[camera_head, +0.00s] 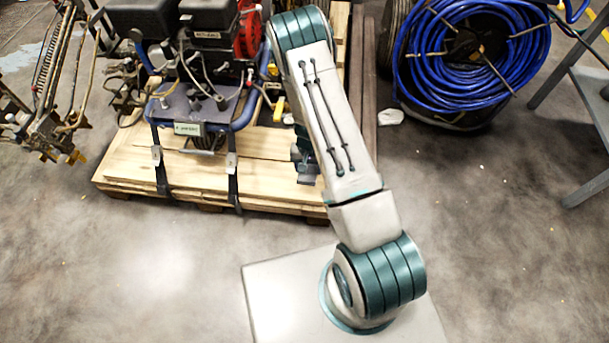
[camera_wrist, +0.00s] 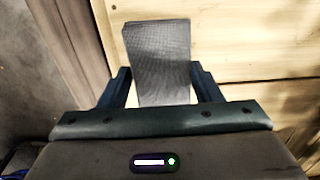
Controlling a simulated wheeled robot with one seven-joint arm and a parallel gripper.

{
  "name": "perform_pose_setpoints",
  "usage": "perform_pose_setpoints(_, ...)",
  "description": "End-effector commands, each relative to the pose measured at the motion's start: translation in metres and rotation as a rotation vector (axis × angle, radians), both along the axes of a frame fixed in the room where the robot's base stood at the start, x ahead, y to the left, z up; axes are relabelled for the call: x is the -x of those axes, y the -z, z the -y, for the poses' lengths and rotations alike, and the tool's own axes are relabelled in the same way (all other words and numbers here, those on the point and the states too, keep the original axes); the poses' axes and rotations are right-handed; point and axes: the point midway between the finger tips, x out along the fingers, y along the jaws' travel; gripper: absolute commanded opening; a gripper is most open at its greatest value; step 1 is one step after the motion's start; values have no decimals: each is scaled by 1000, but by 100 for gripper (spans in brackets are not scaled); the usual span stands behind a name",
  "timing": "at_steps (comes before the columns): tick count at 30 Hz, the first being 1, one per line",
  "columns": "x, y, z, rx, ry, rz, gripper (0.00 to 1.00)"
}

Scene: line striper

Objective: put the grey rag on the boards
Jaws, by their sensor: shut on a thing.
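The grey rag (camera_wrist: 158,50) is a flat, woven-looking piece between the two dark fingers of my gripper (camera_wrist: 160,75) in the wrist view. The gripper is shut on it, and the rag extends past the fingertips. The light wooden boards (camera_wrist: 255,40) lie behind the rag in that view; I cannot tell whether it touches them. In the head view, the boards (camera_head: 135,165) form a pallet deck under a machine. My gripper shows only partly there, beside my forearm over the boards' right part, and I cannot make out the rag.
A striping machine (camera_head: 205,90) with black straps stands on the boards. A blue hose reel (camera_head: 455,50) is at the upper right, with a white scrap (camera_head: 390,117) on the floor near it. A grey metal stand (camera_head: 590,100) is at the right edge. The front floor is open.

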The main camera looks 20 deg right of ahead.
Motion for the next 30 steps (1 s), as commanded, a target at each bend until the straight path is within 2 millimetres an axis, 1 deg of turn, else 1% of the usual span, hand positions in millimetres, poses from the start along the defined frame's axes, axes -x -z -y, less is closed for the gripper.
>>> perform_pose_setpoints(1, -2, 5, -6, 1, -1, 1, 36)
perform_pose_setpoints(3, -3, 7, -9, 1, 0, 1, 36)
perform_pose_setpoints(7, -4, 14, -11, 1, 2, 0, 36)
perform_pose_setpoints(12, -3, 41, -11, 0, 2, -2, 36)
perform_pose_setpoints(14, -4, 47, -11, 0, 3, -1, 36)
perform_pose_setpoints(22, -4, 47, -11, 0, 2, 1, 36)
perform_pose_setpoints(26, -4, 52, -11, 0, 2, 0, 36)
perform_pose_setpoints(27, -4, 50, -11, 0, 2, 1, 69)
perform_pose_setpoints(28, -4, 50, -11, 0, 2, 1, 78)
perform_pose_setpoints(29, -4, 50, -11, 0, 2, 1, 80)
perform_pose_setpoints(30, -4, 50, -11, 0, 2, 0, 80)
